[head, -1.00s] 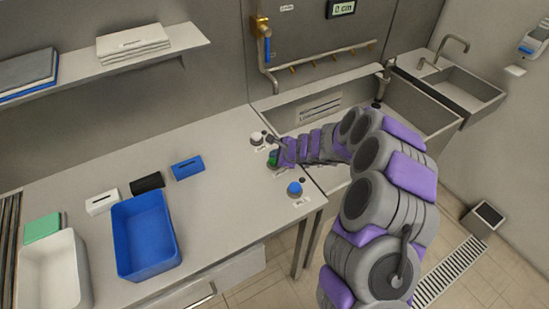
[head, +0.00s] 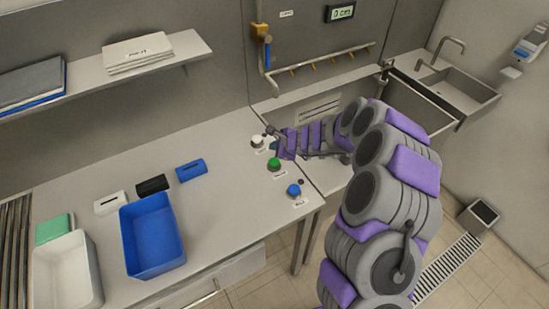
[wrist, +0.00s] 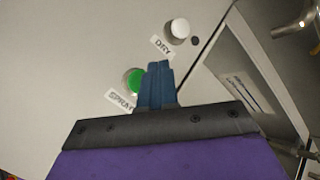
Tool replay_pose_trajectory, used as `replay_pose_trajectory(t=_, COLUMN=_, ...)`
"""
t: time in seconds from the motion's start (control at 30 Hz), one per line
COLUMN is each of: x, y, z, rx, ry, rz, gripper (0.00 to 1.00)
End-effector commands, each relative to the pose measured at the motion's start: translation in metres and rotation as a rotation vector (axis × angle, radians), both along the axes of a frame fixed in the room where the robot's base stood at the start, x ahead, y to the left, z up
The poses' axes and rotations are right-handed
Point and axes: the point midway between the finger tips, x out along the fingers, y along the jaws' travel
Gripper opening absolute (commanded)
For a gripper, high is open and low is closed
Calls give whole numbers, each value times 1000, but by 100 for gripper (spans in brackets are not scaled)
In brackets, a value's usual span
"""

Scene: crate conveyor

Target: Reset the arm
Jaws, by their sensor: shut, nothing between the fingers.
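My gripper (head: 270,134) is at the end of my purple and grey arm, over the right end of the counter by the row of buttons. In the wrist view its blue fingers (wrist: 157,82) are together with nothing between them. They overlap the right edge of the green button (wrist: 133,81), labelled SPRAY; I cannot tell if they touch it. The green button (head: 274,164) is fully visible in the head view. The white button (wrist: 179,28), labelled DRY, is just beyond the fingertips. The blue button (head: 293,190) is nearer the counter's front edge.
A blue crate (head: 184,232) and a white crate (head: 97,270) stand on the counter (head: 230,215). White, black and blue small blocks (head: 190,170) lie behind them. A sink basin (head: 415,97) and a wall pipe (head: 320,62) are beyond my arm.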

Motion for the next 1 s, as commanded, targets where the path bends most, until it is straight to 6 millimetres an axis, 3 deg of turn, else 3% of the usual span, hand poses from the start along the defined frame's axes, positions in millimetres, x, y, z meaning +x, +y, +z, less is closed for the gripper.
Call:
replay_pose_trajectory(t=0.47, x=0, y=0, z=0, rx=0, ry=-1, rz=1, gripper=0)
replay_pose_trajectory(t=0.57, x=-3, y=4, z=9, rx=2, ry=-14, rz=27, gripper=0)
replay_pose_trajectory(t=0.67, x=-13, y=15, z=34, rx=8, ry=-55, rz=104, gripper=0)
replay_pose_trajectory(t=0.77, x=-33, y=31, z=72, rx=5, ry=-119, rz=233, gripper=0)
replay_pose_trajectory(t=0.9, x=-77, y=47, z=122, rx=-20, ry=-208, rz=441, gripper=0)
replay_pose_trajectory(t=1.0, x=-112, y=52, z=148, rx=-54, ry=-258, rz=585, gripper=0)
